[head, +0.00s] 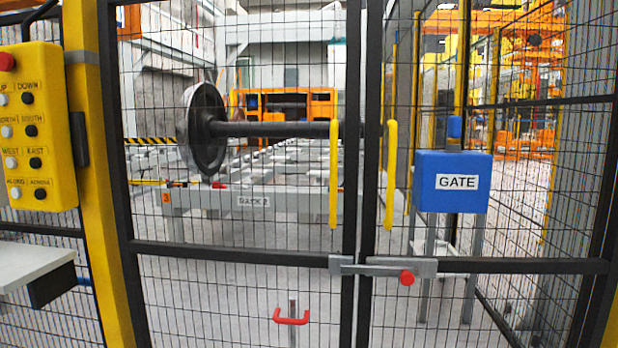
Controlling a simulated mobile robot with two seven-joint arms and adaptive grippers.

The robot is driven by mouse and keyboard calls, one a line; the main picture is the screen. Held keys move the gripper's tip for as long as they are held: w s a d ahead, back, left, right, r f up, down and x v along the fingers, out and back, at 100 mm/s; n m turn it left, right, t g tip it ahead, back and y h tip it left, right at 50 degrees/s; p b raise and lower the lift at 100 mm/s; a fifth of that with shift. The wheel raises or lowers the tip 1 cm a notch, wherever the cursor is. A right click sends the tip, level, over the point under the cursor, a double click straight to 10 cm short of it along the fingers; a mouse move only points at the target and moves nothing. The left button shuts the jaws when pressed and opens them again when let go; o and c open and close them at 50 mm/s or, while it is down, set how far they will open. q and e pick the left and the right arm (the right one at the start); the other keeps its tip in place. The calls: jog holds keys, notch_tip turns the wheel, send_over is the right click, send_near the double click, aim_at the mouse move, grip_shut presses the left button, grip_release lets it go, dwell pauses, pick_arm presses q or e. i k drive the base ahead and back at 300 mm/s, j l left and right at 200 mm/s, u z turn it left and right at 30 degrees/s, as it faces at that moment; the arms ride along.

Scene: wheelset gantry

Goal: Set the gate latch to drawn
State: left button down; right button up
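The gate latch (384,266) is a grey sliding bolt with a red knob (407,278). It sits on the dark middle rail, low and right of centre in the head view. Its grey metal spans both dark centre posts where the two mesh gate leaves meet. The knob is on the right leaf. The leaves look closed, with a yellow vertical handle on the left leaf (334,175) and one on the right leaf (390,175). Neither of my grippers shows.
A yellow push-button box (35,125) and a pale shelf (30,268) are at the left.

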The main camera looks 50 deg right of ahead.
aim_at(407, 273)
jog(key=l+z, duration=0.15)
jog(key=z, duration=1.7)
jog(key=i+j+z, duration=0.15)
